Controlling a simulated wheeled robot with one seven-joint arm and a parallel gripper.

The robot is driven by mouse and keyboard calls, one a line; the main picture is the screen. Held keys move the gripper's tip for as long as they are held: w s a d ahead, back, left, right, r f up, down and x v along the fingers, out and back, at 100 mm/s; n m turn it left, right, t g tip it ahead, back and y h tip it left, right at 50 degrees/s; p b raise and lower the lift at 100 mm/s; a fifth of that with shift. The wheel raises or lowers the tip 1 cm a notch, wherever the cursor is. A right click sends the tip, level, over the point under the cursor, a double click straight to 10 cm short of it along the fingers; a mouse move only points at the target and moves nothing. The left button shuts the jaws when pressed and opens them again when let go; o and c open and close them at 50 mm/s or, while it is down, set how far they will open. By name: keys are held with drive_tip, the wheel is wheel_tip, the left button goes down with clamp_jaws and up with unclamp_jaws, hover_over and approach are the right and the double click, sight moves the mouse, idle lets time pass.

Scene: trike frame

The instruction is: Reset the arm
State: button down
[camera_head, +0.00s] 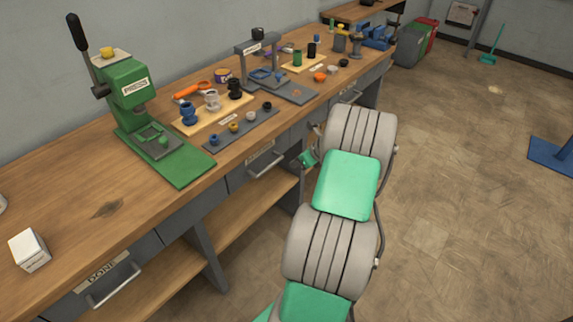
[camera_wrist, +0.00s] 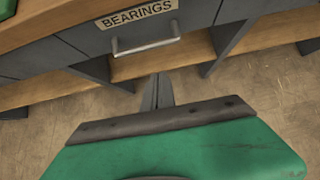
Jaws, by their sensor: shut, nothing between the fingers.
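My arm, grey and green, reaches from the bottom of the head view toward the workbench (camera_head: 105,210). My gripper (camera_head: 308,160) is mostly hidden behind the arm there, with a green part showing beside the bench's front. In the wrist view my gripper (camera_wrist: 157,92) shows two dark fingers together, shut and empty. They point toward the bench front, below a drawer labelled BEARINGS (camera_wrist: 180,32) with a metal handle (camera_wrist: 147,45). The fingers appear apart from the handle.
A green press (camera_head: 125,95) stands on the bench, with boards of small parts (camera_head: 240,130) and a grey fixture (camera_head: 290,92) beyond. A white box (camera_head: 30,250) sits near the left. Open floor (camera_head: 470,200) lies to the right, with bins (camera_head: 410,45) at the back.

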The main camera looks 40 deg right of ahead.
drive_tip(key=s+a+f+n+g+y, duration=0.15)
drive_tip(key=s+a+n+g, duration=0.25)
drive_tip(key=s+a+n, duration=0.55)
drive_tip(key=s+a+f+n+g+y, duration=0.1)
drive_tip(key=s+a+f+n+g, duration=0.2)
drive_tip(key=s+n, duration=1)
drive_tip(key=w+a+r+n+h, duration=0.1)
drive_tip(key=w+a+r+n, duration=0.2)
drive_tip(key=a+r, duration=0.3)
drive_tip(key=w+a+r+n+t+h, duration=0.1)
drive_tip(key=a+r+n, duration=0.4)
drive_tip(key=a, duration=0.8)
drive_tip(key=w+a+r+n+t+h, duration=0.1)
drive_tip(key=w+a+r+n, duration=0.3)
drive_tip(key=a+r, duration=0.4)
drive_tip(key=shift+w+a+r, duration=0.15)
drive_tip(key=shift+w+a, duration=0.15)
drive_tip(key=shift+a, duration=0.35)
drive_tip(key=shift+n, duration=0.25)
